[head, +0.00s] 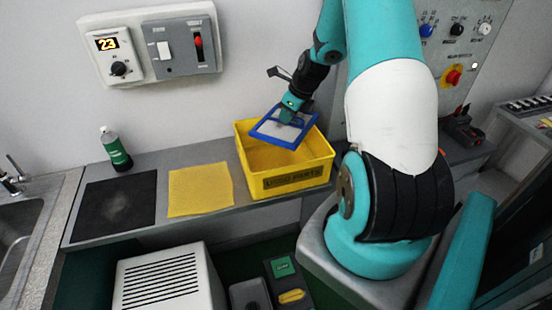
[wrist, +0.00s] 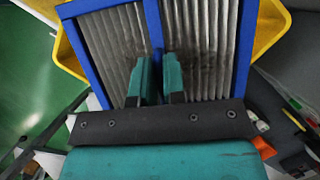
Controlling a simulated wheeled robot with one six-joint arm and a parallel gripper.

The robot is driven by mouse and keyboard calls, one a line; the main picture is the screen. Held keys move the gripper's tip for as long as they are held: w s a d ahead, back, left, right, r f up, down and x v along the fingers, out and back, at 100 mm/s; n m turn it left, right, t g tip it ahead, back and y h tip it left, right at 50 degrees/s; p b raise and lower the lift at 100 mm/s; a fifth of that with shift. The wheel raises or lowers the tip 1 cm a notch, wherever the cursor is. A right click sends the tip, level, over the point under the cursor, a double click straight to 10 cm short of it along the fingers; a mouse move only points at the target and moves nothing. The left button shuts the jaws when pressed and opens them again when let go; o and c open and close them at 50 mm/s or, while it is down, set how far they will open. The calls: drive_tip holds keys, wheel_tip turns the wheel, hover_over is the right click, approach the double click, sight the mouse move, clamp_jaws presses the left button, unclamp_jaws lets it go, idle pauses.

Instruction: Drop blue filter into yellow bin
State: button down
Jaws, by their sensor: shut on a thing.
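The blue filter (head: 270,133) has a blue frame with a middle bar and grey pleated panels. My gripper (head: 289,113) is shut on it and holds it tilted above the yellow bin (head: 290,181). In the wrist view, the fingers of my gripper (wrist: 158,78) close on the middle bar of the blue filter (wrist: 205,45). The yellow bin (wrist: 272,25) shows behind and around the filter there. The bin stands on the grey counter, and part of its inside is hidden by the filter.
A yellow mat (head: 200,190) and a black mat (head: 115,207) lie left of the bin. A green bottle (head: 116,150) stands at the back left. A sink (head: 22,225) is at the far left. Control panels are on the wall. A white vented box (head: 168,280) stands in front, below the counter.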

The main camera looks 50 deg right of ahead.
sight(288, 126)
wheel_tip(288, 126, down, 4)
drive_tip(key=b, duration=0.3)
drive_tip(key=shift+f, duration=0.1)
drive_tip(key=shift+s, duration=0.1)
drive_tip(key=c, duration=1.1)
unclamp_jaws()
drive_tip(key=shift+r, duration=0.2)
drive_tip(key=b+v, duration=0.2)
drive_tip(key=v, duration=1.5)
drive_tip(key=shift+s+b, duration=0.2)
drive_tip(key=shift+b, duration=0.15)
drive_tip(key=shift+d, duration=0.1)
